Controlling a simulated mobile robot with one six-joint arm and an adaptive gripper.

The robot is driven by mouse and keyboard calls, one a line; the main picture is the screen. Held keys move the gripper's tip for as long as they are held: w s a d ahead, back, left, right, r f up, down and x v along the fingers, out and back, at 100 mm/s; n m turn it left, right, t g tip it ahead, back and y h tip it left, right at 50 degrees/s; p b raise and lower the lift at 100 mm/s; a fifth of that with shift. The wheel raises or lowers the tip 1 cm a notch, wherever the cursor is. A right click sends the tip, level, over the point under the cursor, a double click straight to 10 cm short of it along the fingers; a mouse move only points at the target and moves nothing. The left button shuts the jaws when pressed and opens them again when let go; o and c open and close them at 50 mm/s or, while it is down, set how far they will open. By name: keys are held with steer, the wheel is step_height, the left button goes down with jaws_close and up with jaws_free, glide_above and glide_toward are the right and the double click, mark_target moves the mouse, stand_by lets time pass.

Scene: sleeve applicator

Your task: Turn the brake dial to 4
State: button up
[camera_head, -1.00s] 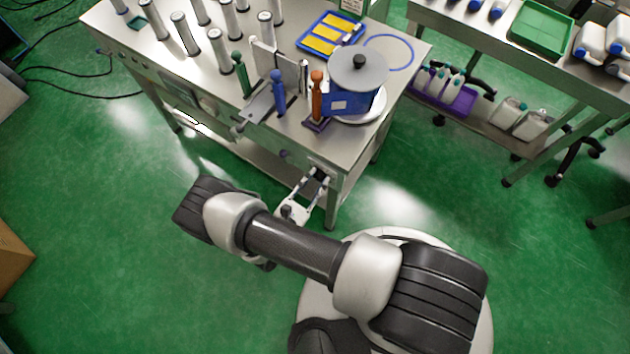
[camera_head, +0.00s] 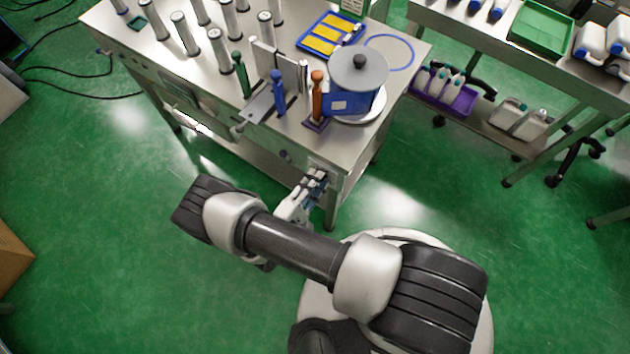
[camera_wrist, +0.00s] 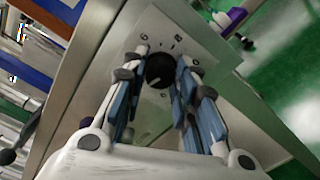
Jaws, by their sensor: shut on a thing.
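The brake dial (camera_wrist: 160,71) is a round black knob on a pale scale plate (camera_wrist: 178,38) with small dark marks; in the wrist view it sits between my fingertips. My gripper (camera_wrist: 161,66) has one finger on each side of the knob and is shut on it. A faint light mark shows on the knob, but I cannot tell which number it points to. In the head view my gripper (camera_head: 318,178) is at the front face of the steel bench, near its right corner, and hides the dial.
The steel bench (camera_head: 400,62) carries a blue pot with a grey lid (camera_head: 358,75), orange (camera_head: 317,92) and blue (camera_head: 278,92) handled pieces and several metal posts. A second bench (camera_head: 470,35) stands at right. The green floor left of my arm is clear.

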steer(key=shift+m+p, duration=0.65)
steer(key=shift+m, duration=4.15)
steer(key=o, duration=1.1)
steer(key=v, duration=1.2)
steer(key=shift+a+r, duration=0.1)
